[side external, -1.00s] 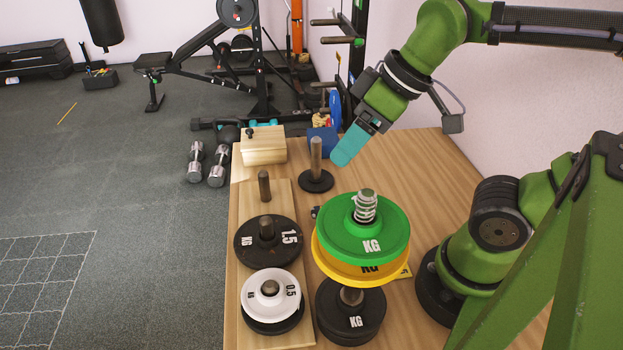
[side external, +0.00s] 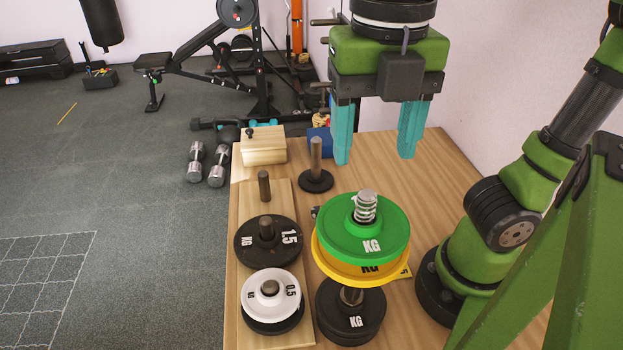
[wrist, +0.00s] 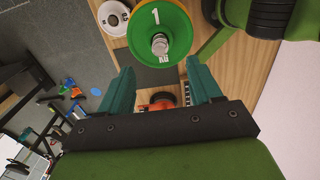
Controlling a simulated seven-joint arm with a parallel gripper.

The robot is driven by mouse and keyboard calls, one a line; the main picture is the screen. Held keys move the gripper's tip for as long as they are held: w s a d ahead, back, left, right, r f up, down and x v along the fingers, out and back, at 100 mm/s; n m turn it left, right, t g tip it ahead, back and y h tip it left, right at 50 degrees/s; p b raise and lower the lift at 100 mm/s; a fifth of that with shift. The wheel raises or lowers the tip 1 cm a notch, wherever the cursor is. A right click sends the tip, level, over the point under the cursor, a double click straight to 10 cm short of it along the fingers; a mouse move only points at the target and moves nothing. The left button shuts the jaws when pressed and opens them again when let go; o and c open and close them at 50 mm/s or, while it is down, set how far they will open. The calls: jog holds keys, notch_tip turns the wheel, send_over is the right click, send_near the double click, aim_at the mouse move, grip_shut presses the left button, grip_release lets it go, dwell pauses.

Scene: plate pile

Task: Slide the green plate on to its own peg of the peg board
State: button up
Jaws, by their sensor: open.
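The green plate (side external: 345,237) lies flat on top of a yellow plate (side external: 330,265) on an upright post, with a coiled metal spring (side external: 366,207) around the post above it. A black plate (side external: 351,325) is lower on that post. The wooden peg board (side external: 286,195) stands to the left; its far peg (side external: 264,186) is bare. My gripper (side external: 374,160) is open and empty, fingers pointing down, behind and above the green plate, apart from it. In the wrist view the green plate (wrist: 179,38) is beyond the fingertips (wrist: 160,65).
The board's middle peg holds a black 1.5 plate (side external: 250,252); its near peg holds a white 0.5 plate (side external: 256,300) over a dark one. A separate bare post on a round black base (side external: 316,183) and a wooden box (side external: 263,150) stand behind.

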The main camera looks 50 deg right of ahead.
aim_at(367, 193)
jog(key=shift+f, duration=4.85)
grip_shut()
jog(key=shift+r, duration=0.1)
